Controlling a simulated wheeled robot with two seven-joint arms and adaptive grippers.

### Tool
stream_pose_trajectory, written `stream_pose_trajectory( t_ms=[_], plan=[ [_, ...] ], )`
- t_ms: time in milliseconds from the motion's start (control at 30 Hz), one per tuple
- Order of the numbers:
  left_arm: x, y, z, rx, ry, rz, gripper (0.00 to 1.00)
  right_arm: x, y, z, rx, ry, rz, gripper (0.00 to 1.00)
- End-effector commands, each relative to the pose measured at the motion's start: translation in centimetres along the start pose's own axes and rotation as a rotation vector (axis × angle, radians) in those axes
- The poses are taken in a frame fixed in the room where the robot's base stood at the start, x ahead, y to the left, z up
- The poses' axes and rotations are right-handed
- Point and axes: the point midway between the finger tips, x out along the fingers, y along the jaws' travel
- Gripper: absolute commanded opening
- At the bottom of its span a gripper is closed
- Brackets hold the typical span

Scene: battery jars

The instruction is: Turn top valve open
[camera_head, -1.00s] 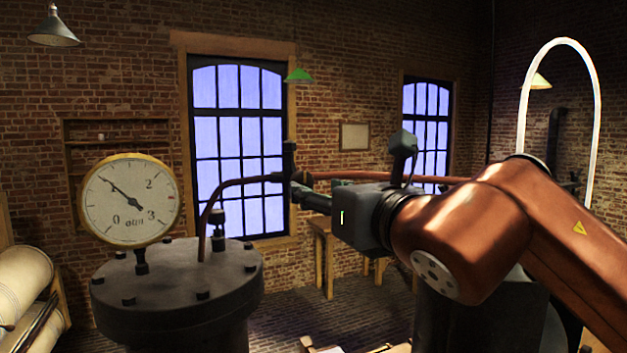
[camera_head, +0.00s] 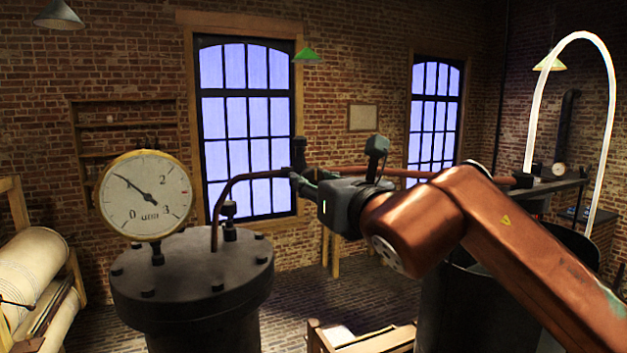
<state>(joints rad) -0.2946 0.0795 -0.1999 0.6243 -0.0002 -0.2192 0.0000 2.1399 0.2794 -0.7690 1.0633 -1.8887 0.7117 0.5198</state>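A copper pipe (camera_head: 238,182) rises from the lid of a dark jar (camera_head: 192,275) at left and runs right across the middle. A dark upright valve (camera_head: 298,152) sits on this pipe in front of the large window. My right gripper (camera_head: 297,183) reaches in from the right, its fingers at the valve's lower part. The fingers are small and dark against the valve. I cannot tell whether they touch it or how far apart they are. My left gripper is not in view.
A round pressure gauge (camera_head: 145,195) stands on the jar lid at left. A second dark jar (camera_head: 470,305) is behind my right arm. Rolled cloth (camera_head: 35,275) lies at far left. A wooden crate (camera_head: 365,338) is at the bottom. A white hoop (camera_head: 533,110) rises at right.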

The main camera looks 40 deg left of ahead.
Motion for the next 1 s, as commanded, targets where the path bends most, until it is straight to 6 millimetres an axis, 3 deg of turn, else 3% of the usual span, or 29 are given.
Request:
stream_pose_trajectory(
  t_ms=[200, 433, 767, 1000],
  plan=[
    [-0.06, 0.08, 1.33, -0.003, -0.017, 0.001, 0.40, -0.02, 0.01, 0.03, 0.000, 0.000, 0.000, 0.20],
    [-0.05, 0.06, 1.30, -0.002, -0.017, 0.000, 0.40, -0.03, 0.01, 0.06, 0.000, -0.001, 0.000, 0.05],
    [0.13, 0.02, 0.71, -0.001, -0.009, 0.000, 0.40, -0.04, -0.01, 0.05, -0.050, -0.001, 0.000, 0.05],
    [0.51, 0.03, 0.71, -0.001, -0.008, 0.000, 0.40, -0.05, -0.06, 0.07, -0.200, -0.002, -0.001, 0.05]
  ],
)
